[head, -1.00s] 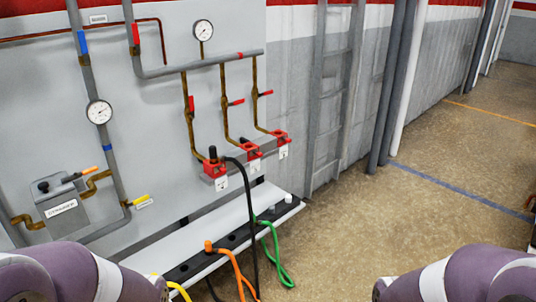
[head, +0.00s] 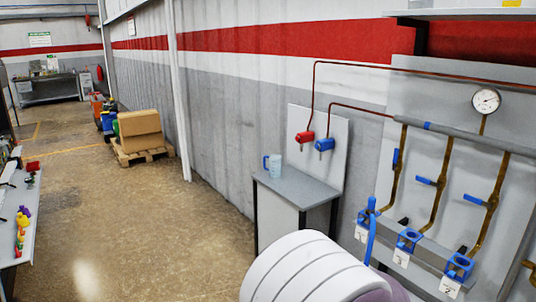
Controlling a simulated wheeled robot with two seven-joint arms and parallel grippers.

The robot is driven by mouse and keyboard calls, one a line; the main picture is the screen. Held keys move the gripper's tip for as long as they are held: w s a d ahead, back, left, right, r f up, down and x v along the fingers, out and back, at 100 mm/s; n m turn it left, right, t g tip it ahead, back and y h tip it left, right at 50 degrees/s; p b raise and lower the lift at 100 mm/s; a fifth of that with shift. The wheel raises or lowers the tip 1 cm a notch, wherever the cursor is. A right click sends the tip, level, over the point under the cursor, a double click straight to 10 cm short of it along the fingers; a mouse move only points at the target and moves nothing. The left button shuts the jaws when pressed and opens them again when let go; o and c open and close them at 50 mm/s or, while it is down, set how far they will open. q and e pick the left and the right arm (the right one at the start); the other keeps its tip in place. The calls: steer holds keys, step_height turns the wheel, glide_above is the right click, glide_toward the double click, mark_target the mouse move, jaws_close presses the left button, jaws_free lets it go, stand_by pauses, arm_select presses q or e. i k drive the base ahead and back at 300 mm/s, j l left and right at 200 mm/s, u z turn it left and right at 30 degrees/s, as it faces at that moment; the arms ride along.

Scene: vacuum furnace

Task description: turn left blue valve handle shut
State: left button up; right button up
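Three blue valve handles sit on three brass pipes on the grey panel at the right of the head view. The left blue valve handle (head: 396,158) lies nearly upright, along its pipe. The middle blue handle (head: 426,181) and the right blue handle (head: 474,199) stick out to the left, across their pipes. The three pipes run from a grey header pipe (head: 460,136) down to blue connectors (head: 409,238) with white number tags. Neither of my grippers is in view; only a part of my arm shows at the bottom.
A pressure gauge (head: 486,100) is above the header. A blue hose (head: 371,238) hangs at the left connector. A small grey cabinet (head: 293,192) with a mug (head: 276,166) stands to the left. Floor is open farther left, with boxes on a pallet (head: 143,152) behind.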

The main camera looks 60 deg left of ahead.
mark_target(394, 159)
steer(key=i+j+u, duration=0.55)
steer(key=u, duration=0.15)
steer(key=i+j+u, duration=0.2)
steer(key=i+u, duration=0.15)
